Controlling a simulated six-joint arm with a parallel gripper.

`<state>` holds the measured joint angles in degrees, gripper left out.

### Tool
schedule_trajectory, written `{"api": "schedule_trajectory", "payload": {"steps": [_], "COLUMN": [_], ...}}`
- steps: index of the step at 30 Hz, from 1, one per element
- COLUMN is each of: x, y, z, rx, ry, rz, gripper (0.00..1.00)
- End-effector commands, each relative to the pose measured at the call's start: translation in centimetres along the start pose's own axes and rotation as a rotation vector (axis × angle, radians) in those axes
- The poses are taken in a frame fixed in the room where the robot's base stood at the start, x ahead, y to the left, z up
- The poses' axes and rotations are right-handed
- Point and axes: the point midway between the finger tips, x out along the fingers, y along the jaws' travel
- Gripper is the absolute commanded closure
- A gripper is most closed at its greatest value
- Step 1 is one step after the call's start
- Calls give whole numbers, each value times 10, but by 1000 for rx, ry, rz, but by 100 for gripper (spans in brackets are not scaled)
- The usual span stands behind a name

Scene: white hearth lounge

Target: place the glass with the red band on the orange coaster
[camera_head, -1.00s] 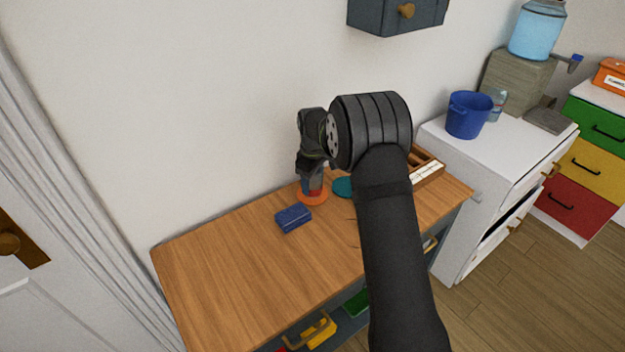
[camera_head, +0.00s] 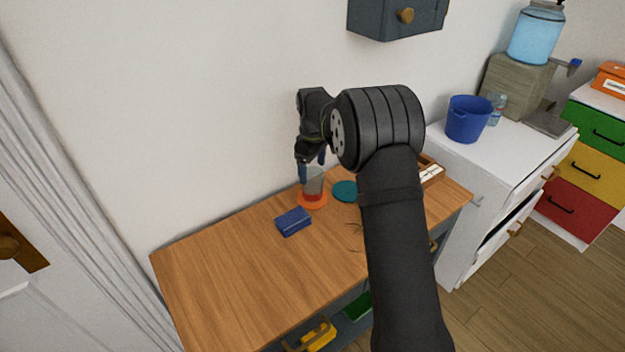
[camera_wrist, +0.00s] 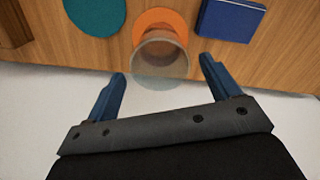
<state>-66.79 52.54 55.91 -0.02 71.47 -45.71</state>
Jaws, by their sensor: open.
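The glass with the red band (camera_head: 313,183) stands upright on the orange coaster (camera_head: 312,202) near the wall edge of the wooden table. In the wrist view the clear glass (camera_wrist: 160,62) overlaps the orange coaster (camera_wrist: 160,16), and its red band is hard to make out. My gripper (camera_head: 312,160) is just above the glass in the head view. In the wrist view my gripper (camera_wrist: 162,80) has its blue fingers spread wide on either side of the glass's rim, with clear gaps, and holds nothing.
A teal coaster (camera_head: 345,191) lies right of the orange one, and a dark blue box (camera_head: 293,221) lies in front. A wooden tray (camera_head: 431,172) is at the table's right end. The table's left half (camera_head: 235,280) is clear. The wall is close behind.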

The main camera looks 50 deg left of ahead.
Motion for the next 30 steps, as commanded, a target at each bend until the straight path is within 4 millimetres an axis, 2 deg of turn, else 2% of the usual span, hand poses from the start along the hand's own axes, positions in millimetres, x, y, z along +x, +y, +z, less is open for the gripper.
{"api": "schedule_trajectory", "payload": {"steps": [3,6,12,23,26,30], "x": [-24,-38,-51,-50,-44,-24], "y": [0,0,0,0,0,0], "z": [0,0,0,0,0,0], "rx": [0,0,0,1,1,0], "ry": [2,1,-1,-2,-3,-3], "rz": [2,1,0,-1,-2,-3], "gripper": [18,18,18,18,18,18]}}
